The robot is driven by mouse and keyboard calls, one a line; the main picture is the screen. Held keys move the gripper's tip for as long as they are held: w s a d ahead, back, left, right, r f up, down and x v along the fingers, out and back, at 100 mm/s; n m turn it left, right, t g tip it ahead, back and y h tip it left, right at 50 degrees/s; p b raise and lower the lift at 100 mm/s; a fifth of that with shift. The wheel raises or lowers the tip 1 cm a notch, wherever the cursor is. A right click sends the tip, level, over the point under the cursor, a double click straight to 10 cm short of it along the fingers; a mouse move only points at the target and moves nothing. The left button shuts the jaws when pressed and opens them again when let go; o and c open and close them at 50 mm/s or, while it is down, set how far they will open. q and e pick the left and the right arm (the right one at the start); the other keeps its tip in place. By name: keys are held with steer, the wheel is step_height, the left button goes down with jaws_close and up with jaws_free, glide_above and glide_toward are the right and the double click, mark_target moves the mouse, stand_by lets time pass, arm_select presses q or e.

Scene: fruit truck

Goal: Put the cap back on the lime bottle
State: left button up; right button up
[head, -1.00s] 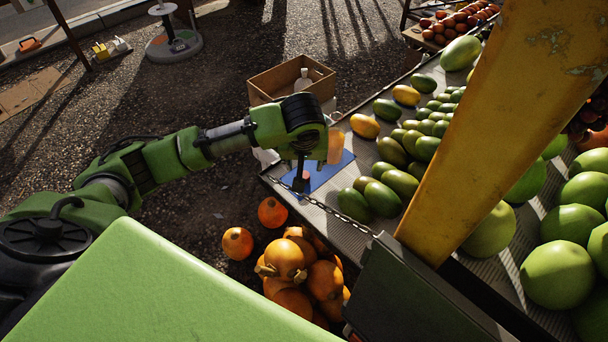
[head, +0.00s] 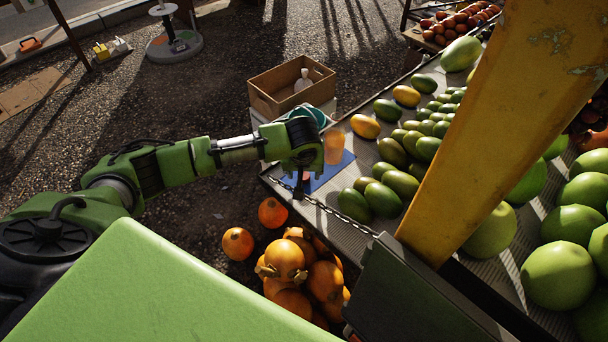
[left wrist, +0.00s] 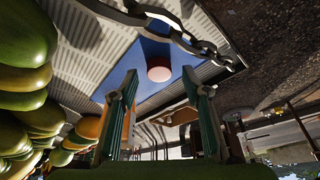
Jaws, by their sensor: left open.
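My left gripper (head: 301,186) is open and empty above the front corner of the stall, by the chain. In the left wrist view its two fingers (left wrist: 155,88) stand apart. Past them a small round cap (left wrist: 159,69), reddish on top with a pale side, lies on a blue mat (left wrist: 130,77). In the head view the mat (head: 346,158) shows beside my wrist, and the cap is hidden by my gripper. An orange, see-through vessel (head: 334,146) stands at the mat's back edge; I cannot tell whether it is the lime bottle. My right gripper is not in view.
A metal chain (head: 335,213) runs along the stall's front edge. Mangoes (head: 383,199) lie right of the mat. A teal bowl (head: 311,114) and a wooden crate (head: 275,88) with a white bottle (head: 302,80) stand behind. A yellow post (head: 490,120) crosses the right side. Orange squashes (head: 285,258) lie below.

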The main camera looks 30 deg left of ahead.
arm_select(q)
steer(key=shift+w+a+f, duration=0.1)
steer(key=shift+w+f, duration=0.15)
steer(key=shift+f, duration=0.35)
steer(key=c, duration=0.8)
steer(key=shift+o, duration=0.2)
